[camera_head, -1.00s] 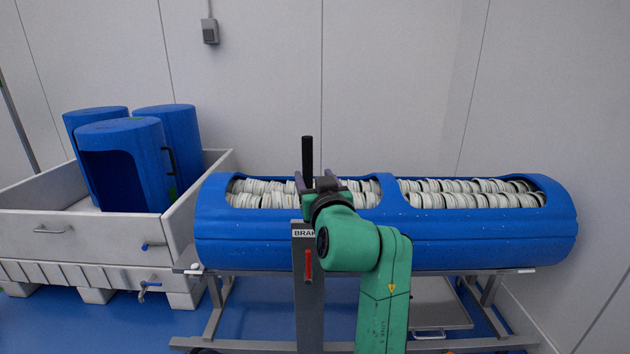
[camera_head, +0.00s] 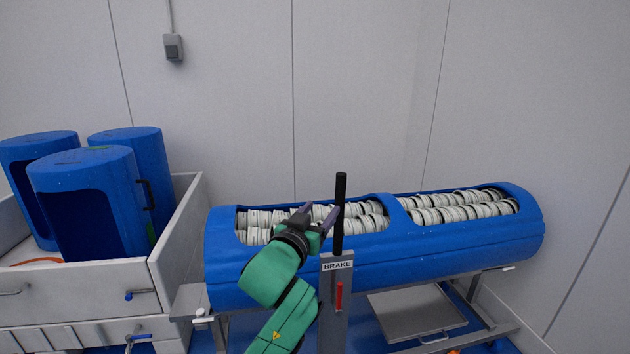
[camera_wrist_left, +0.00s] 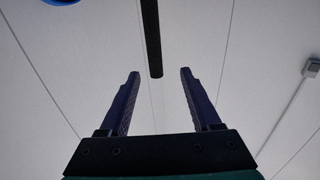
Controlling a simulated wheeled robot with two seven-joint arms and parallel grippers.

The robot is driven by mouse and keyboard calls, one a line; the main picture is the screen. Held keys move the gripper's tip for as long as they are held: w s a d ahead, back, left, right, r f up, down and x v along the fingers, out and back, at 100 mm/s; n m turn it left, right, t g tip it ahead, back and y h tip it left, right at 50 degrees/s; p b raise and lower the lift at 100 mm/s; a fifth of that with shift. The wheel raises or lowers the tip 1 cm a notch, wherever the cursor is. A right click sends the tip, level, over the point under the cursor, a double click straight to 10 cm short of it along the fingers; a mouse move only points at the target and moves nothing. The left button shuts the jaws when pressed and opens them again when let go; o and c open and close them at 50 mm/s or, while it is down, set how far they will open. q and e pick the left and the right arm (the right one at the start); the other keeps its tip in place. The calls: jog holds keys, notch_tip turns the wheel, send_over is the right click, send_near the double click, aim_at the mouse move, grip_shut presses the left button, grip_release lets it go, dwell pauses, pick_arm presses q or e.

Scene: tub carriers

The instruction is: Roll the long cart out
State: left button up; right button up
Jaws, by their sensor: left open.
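The long cart carries a long blue tub (camera_head: 375,258) with two openings full of pale ringed pieces, on a grey frame. A grey post (camera_head: 335,310) marked BRAKE stands at its near side, with a red lever (camera_head: 339,296) and an upright black handle (camera_head: 341,215) on top. My left gripper (camera_head: 322,214) is open, just left of the handle in the head view. In the left wrist view, the black handle (camera_wrist_left: 152,40) lies between the lines of the open fingers (camera_wrist_left: 157,74). I cannot tell whether they touch it. My right gripper is out of view.
A grey crate (camera_head: 80,293) with several blue cylinders (camera_head: 92,200) stands at the left, close to the cart's left end. Pale walls (camera_head: 365,80) rise close behind and at the right. A grey panel (camera_head: 418,312) sits low under the tub.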

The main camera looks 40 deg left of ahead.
aim_at(344, 188)
pick_arm(q)
jog(key=w, duration=0.6)
jog(key=shift+a, duration=0.3)
jog(key=x, duration=0.6)
jog(key=p+x, duration=0.1)
jog(key=x, duration=0.2)
jog(key=shift+a, duration=0.3)
jog(key=shift+s, duration=0.1)
grip_shut()
jog(key=shift+f, duration=0.1)
